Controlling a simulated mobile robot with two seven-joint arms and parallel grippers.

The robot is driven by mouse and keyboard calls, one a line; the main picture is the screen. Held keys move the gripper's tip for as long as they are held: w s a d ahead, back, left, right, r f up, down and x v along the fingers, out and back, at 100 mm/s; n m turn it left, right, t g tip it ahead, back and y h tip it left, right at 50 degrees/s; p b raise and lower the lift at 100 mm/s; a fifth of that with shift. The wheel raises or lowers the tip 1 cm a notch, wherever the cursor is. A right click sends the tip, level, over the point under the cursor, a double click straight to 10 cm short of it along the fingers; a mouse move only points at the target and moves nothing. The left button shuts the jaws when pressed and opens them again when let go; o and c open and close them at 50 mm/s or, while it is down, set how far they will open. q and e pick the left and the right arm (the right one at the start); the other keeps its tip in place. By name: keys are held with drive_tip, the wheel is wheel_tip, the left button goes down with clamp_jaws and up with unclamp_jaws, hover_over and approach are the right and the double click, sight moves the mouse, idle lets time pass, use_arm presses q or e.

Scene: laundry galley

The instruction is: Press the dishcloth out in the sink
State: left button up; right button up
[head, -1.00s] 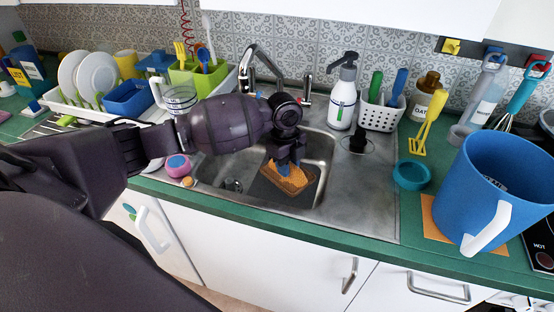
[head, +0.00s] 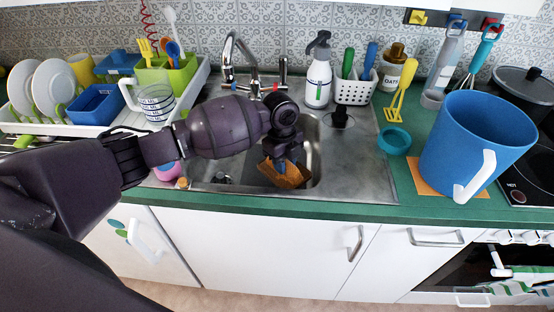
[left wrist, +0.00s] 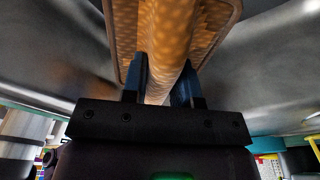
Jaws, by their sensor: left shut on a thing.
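The orange-brown dishcloth (head: 290,178) is in the steel sink (head: 350,172), below my left gripper (head: 279,164). My left gripper's blue fingers are shut on the cloth, which looks bent and tilted. In the left wrist view, a rounded fold of the dishcloth (left wrist: 164,45) runs between the two fingers of the left gripper (left wrist: 161,86), and its stitched edge spreads out beyond them. I cannot tell whether the cloth touches the sink floor. My left arm hides part of the basin. My right gripper is not in view.
The tap (head: 232,62) stands behind the basin. A white soap bottle (head: 318,85) and a brush caddy (head: 354,90) stand at the back right. A big blue mug (head: 478,140) is on the right counter. A dish rack (head: 100,128) fills the left.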

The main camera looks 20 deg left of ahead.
sight(284, 178)
use_arm(q)
drive_tip(key=shift+d, duration=0.15)
drive_tip(key=shift+f+b, duration=0.75)
drive_tip(key=shift+f, duration=0.45)
wheel_tip(284, 178, down, 2)
drive_tip(key=shift+f+b, duration=0.25)
drive_tip(key=shift+b, duration=0.55)
drive_tip(key=shift+f+b, duration=0.35)
drive_tip(key=shift+f, duration=0.2)
drive_tip(key=shift+f, duration=0.25)
drive_tip(key=shift+s+f+b, duration=0.1)
drive_tip(key=shift+f+b, duration=0.2)
drive_tip(key=shift+f, duration=0.1)
